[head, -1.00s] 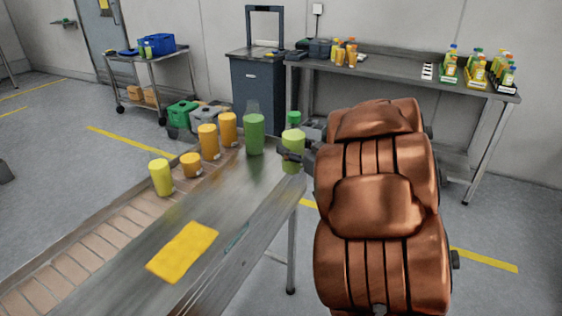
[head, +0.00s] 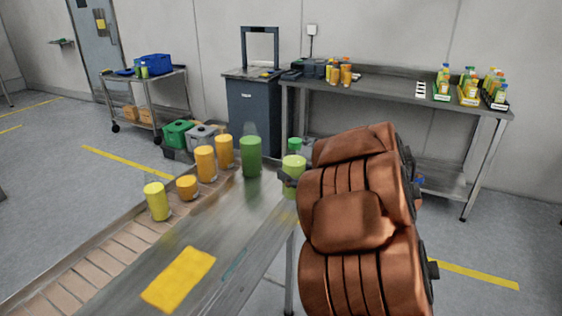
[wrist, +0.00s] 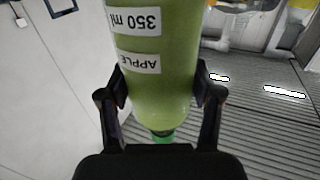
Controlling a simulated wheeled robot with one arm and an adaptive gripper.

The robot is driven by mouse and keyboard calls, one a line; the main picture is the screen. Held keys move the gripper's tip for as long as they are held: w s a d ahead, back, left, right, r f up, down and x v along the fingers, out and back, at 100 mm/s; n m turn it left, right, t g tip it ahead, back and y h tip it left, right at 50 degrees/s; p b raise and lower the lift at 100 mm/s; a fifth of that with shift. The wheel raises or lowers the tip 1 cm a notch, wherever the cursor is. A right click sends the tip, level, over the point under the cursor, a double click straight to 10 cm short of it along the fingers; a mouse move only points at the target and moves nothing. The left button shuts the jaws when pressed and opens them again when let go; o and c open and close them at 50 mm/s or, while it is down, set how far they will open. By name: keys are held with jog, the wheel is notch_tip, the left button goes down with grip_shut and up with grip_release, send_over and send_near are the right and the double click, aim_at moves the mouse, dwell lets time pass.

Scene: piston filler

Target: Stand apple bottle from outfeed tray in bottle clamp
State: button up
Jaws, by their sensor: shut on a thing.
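My gripper (wrist: 161,100) is shut on the apple bottle (wrist: 160,80), a light green bottle with white labels reading "350 ml" and "APPLE" and a green cap. The fingers press on both sides of its body. In the head view the apple bottle (head: 292,163) is upright, cap up, at the far right end of the steel table. My arm hides much of the gripper there. I cannot make out the bottle clamp or tell which surface is the outfeed tray.
A steel table (head: 215,235) carries a yellow sheet (head: 178,278). Orange, yellow and green containers stand along its far-left side, a green one (head: 250,157) nearest the held bottle. A back bench (head: 400,92) bears bottle trays. The wrist view shows a grooved surface (wrist: 262,115).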

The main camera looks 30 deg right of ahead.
jog(key=shift+w+d+p, duration=0.1)
jog(key=shift+w+p, duration=0.3)
jog(key=shift+w, duration=0.4)
jog(key=w+d+f, duration=0.1)
jog(key=w, duration=0.3)
jog(key=w+d+p, duration=0.1)
jog(key=w+d, duration=0.1)
jog(key=w, duration=0.2)
jog(key=w+d+f, duration=0.1)
jog(key=w, duration=0.3)
jog(key=shift+d+f, duration=0.2)
jog(key=shift+f, duration=0.15)
jog(key=shift+f+p, duration=0.6)
jog(key=shift+f, duration=0.25)
jog(key=shift+f, duration=0.2)
jog(key=o, duration=1.5)
jog(key=shift+o, duration=0.2)
jog(key=shift+f+b, duration=0.1)
jog(key=shift+b, duration=0.2)
jog(key=s+d+b, duration=0.1)
jog(key=s, duration=0.6)
jog(key=shift+s+d+r, duration=0.3)
